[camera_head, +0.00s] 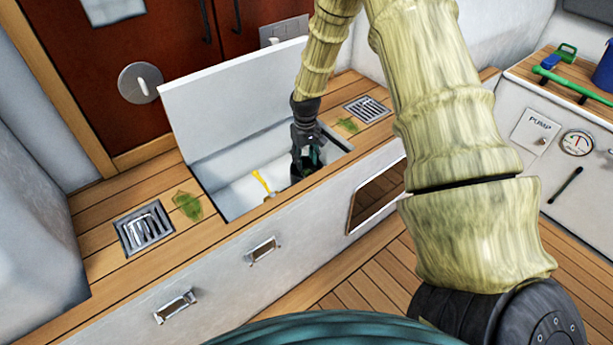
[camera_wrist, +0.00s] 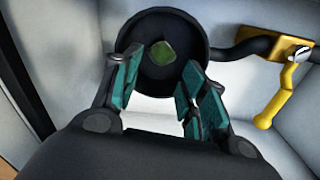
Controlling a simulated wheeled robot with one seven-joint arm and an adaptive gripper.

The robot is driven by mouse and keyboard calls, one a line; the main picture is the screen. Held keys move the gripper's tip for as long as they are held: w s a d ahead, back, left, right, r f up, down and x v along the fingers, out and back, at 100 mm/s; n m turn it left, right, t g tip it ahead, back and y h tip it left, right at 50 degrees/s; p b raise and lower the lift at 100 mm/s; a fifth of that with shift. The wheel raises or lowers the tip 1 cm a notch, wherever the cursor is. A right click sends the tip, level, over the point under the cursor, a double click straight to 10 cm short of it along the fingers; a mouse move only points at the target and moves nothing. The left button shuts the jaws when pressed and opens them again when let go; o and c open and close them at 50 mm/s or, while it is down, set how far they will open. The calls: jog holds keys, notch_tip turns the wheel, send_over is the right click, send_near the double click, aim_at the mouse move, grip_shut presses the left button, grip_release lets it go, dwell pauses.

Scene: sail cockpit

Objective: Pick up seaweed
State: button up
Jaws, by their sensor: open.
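A small green piece of seaweed (camera_wrist: 162,53) lies on a dark round fitting (camera_wrist: 142,30) inside the open locker. My gripper (camera_wrist: 160,80) is open, with its teal-padded fingers apart, reaching over that fitting. The seaweed shows beyond and between the fingertips, and no contact is visible. In the head view my gripper (camera_head: 305,160) is down inside the locker and hides this piece. Two other green seaweed pieces lie on the wooden bench top: one beside the left drain (camera_head: 187,205), one near the right drain (camera_head: 348,125).
The locker's white lid (camera_head: 230,95) stands open behind the opening. A yellow valve handle (camera_head: 262,182) is inside, left of my gripper; it also shows at right in the wrist view (camera_wrist: 275,100). Locker walls surround my gripper closely. Metal drain grates (camera_head: 145,228) sit in the bench.

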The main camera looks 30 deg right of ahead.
aim_at(305, 169)
jog(key=shift+f+b, duration=0.6)
jog(key=shift+f, duration=2.35)
jog(key=c, duration=0.5)
